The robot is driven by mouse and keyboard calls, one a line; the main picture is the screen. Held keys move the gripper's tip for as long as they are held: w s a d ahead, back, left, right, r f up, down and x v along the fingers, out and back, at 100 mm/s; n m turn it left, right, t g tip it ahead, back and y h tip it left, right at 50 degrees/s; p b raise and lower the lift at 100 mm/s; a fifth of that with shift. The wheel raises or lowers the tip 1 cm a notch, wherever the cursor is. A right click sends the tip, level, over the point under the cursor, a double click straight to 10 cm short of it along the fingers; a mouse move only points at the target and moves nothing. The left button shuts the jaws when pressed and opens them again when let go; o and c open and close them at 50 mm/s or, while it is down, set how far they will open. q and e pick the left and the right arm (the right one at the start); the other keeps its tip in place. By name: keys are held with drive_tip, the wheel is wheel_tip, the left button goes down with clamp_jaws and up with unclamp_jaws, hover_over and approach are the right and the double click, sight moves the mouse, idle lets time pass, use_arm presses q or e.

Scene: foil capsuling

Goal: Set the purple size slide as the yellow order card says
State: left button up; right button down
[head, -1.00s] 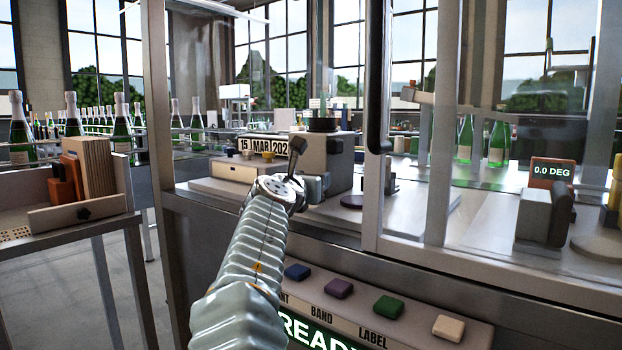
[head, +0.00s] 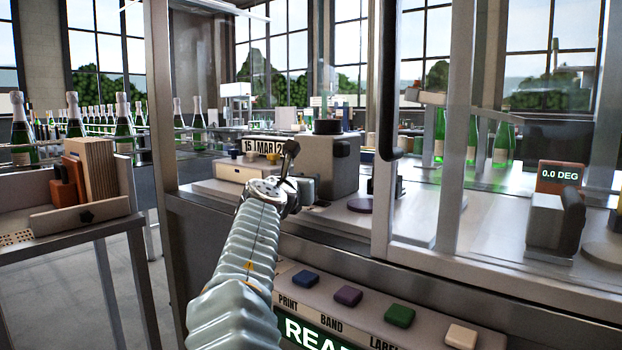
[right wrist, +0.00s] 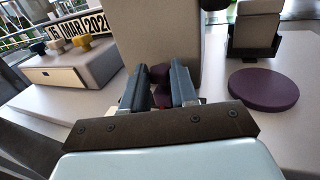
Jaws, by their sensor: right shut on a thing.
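My right gripper (head: 304,187) reaches in from the bottom middle to the front of a grey block-shaped unit (head: 335,165). In the right wrist view its two dark fingers (right wrist: 160,95) are shut on a small purple piece (right wrist: 159,72), which looks like the purple size slide. The fingers and palm bar hide much of it, so its exact setting does not show. In the head view the gripper covers the slide. I cannot make out a yellow order card in either view. My left gripper is not in view.
A purple disc (right wrist: 263,88) lies right of the gripper. A drawer box (right wrist: 75,70) with a date plate (right wrist: 80,33) stands left. A glass panel in a metal frame (head: 385,120) rises at right. Coloured buttons (head: 348,295) line the front. A wooden tray (head: 80,214) stands at left.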

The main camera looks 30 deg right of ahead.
drive_tip(key=shift+w+a, duration=0.3)
drive_tip(key=shift+w, duration=0.4)
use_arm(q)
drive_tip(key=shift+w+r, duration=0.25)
use_arm(e)
drive_tip(key=shift+s, duration=0.1)
drive_tip(key=c, duration=0.9)
unclamp_jaws()
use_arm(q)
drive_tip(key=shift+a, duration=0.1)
use_arm(e)
drive_tip(key=shift+o, duration=0.2)
drive_tip(key=shift+s+a, duration=0.3)
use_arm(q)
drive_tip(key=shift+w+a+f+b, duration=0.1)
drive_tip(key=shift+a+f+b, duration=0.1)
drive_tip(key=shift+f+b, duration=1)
use_arm(e)
drive_tip(key=v, duration=1.3)
